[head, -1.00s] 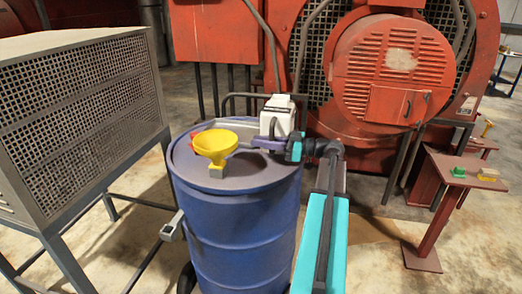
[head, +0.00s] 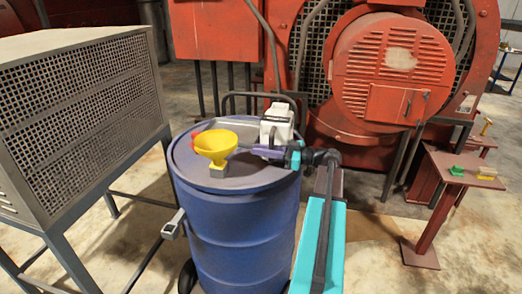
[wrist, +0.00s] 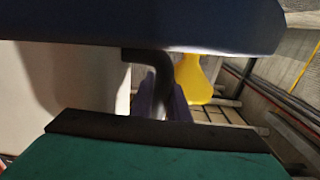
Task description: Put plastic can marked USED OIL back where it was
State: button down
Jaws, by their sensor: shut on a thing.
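The plastic can (head: 277,122) is white and boxy, with a dark part at its top. It stands upright at the back right of the blue drum's lid in the head view; whether it rests there is hidden. No USED OIL marking can be read. My gripper (head: 264,152) reaches in from the right, low in front of the can, and is shut on it. In the wrist view the can is the pale surface (wrist: 75,85) at left, with a dark bent piece (wrist: 150,65) by the purple fingers (wrist: 163,100). The exact grip is partly hidden.
A yellow funnel (head: 215,145) stands on the lid of the blue drum (head: 240,235), left of my gripper. A grey mesh cage (head: 85,100) stands left. Red machinery (head: 390,80) is close behind. A red stand (head: 457,172) with small items is at right.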

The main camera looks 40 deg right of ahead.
jog(key=shift+f+b, duration=0.15)
jog(key=shift+b, duration=0.15)
jog(key=c, duration=1.7)
grip_release()
jog(key=shift+r+p, duration=0.25)
jog(key=shift+p, duration=0.2)
jog(key=b+v, duration=0.2)
jog(key=v, duration=0.3)
jog(key=b+v, duration=0.3)
jog(key=v, duration=0.2)
jog(key=shift+s+d+f, duration=0.2)
jog(key=shift+s, duration=0.1)
jog(key=shift+s+d+r, duration=0.1)
jog(key=shift+s+d, duration=0.2)
jog(key=shift+s, duration=0.3)
jog(key=shift+w, duration=0.1)
